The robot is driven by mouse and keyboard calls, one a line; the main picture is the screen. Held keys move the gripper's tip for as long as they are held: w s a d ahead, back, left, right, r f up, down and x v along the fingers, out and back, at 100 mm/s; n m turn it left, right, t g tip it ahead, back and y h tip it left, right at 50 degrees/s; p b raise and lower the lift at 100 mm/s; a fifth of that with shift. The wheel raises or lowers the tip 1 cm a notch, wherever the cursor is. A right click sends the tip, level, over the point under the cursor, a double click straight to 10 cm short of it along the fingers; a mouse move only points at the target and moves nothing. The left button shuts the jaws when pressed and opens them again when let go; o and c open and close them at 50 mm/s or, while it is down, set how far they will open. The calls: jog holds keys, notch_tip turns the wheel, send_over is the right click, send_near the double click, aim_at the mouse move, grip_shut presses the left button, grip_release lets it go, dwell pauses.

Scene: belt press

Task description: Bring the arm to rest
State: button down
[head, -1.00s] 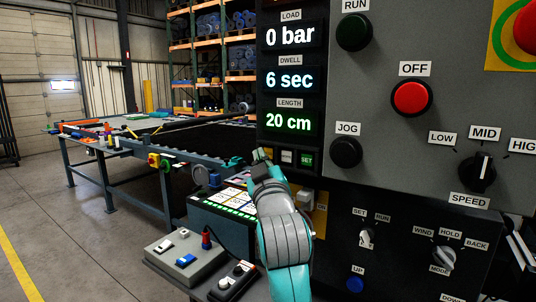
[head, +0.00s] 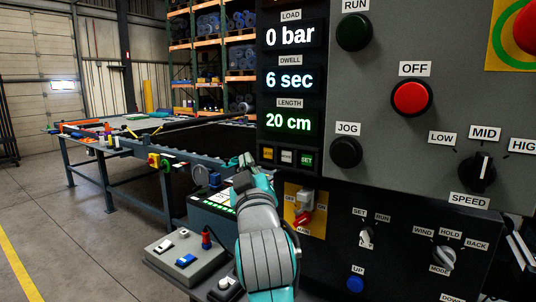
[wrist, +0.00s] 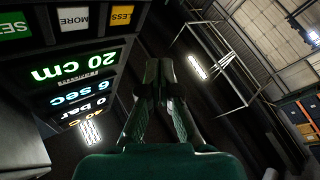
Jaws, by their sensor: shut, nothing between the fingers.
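My gripper (head: 240,160) is in the lower middle of the head view, left of the panel's button row, apart from it. In the wrist view my gripper (wrist: 165,75) has its two fingers together with nothing between them. The display column (head: 291,80) reads 0 bar, 6 sec and 20 cm. The same display (wrist: 85,70) shows upside down at the left of the wrist view. Below it are the yellow LESS button (head: 267,153), the MORE button (head: 287,156) and the green SET button (head: 307,159).
A red-handled main switch (head: 305,205) is right of my arm. A grey button box (head: 185,257) and a sloped key panel (head: 215,203) lie left of it. The long workbench (head: 115,150) runs behind. Floor at the left is clear.

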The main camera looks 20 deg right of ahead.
dwell(0.7)
jog(key=s+f+g+y, duration=0.1)
jog(key=s+f+y, duration=0.15)
jog(key=f, duration=1.55)
jog(key=s+f+g+y, duration=0.1)
jog(key=s+f, duration=0.6)
jog(key=f, duration=0.2)
jog(key=s+f+g, duration=0.1)
jog(key=s+f, duration=0.5)
jog(key=f, duration=0.4)
jog(key=s+d+f+m+g, duration=0.1)
jog(key=s+f, duration=0.4)
jog(key=s, duration=0.8)
jog(key=s+f+m+g, duration=0.1)
jog(key=s+f, duration=0.5)
jog(key=s, duration=0.6)
jog(key=s+r+m+g, duration=0.1)
jog(key=s, duration=1)
jog(key=shift+s+d+r, duration=0.2)
jog(key=shift+r, duration=0.15)
jog(key=shift+y, duration=0.25)
